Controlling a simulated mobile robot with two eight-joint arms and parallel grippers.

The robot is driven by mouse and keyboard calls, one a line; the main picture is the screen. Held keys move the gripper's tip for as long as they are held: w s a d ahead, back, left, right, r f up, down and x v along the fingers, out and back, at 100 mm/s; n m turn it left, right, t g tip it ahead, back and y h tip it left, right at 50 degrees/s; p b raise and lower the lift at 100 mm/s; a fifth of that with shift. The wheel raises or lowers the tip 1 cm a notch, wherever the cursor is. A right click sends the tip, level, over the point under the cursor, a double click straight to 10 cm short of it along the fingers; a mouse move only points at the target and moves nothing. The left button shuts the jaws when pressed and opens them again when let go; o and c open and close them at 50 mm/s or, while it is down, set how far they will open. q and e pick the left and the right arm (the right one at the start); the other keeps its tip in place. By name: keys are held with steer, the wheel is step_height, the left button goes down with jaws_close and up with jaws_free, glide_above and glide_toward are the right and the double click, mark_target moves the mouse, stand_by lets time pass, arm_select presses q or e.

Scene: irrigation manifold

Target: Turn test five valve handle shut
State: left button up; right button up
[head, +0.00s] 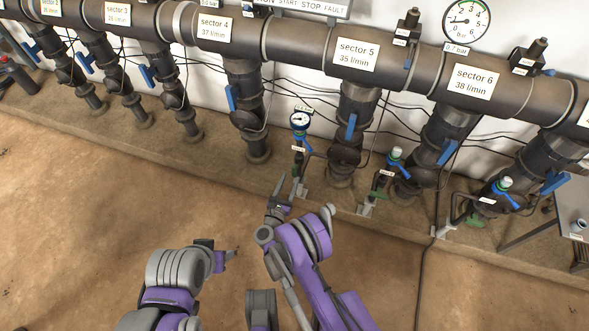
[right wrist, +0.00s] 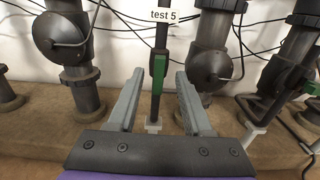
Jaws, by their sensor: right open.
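My right gripper (head: 289,187) is open and empty, just in front of and below the handle. In the right wrist view its two fingers (right wrist: 168,98) stand on either side of the pipe, with the handle seen between them. I cannot tell the exact gap. My left gripper (head: 231,254) is low over the floor, its fingers unclear.
Thick sector pipes with blue handles flank the test pipe, including the sector 5 pipe (head: 357,105). Two more thin test taps (head: 381,180) stand to the right. Black cables hang behind. A grey table (head: 574,205) stands at far right. The floor in front is open.

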mark_target(294, 171)
steer(key=x, duration=0.6)
jaws_close()
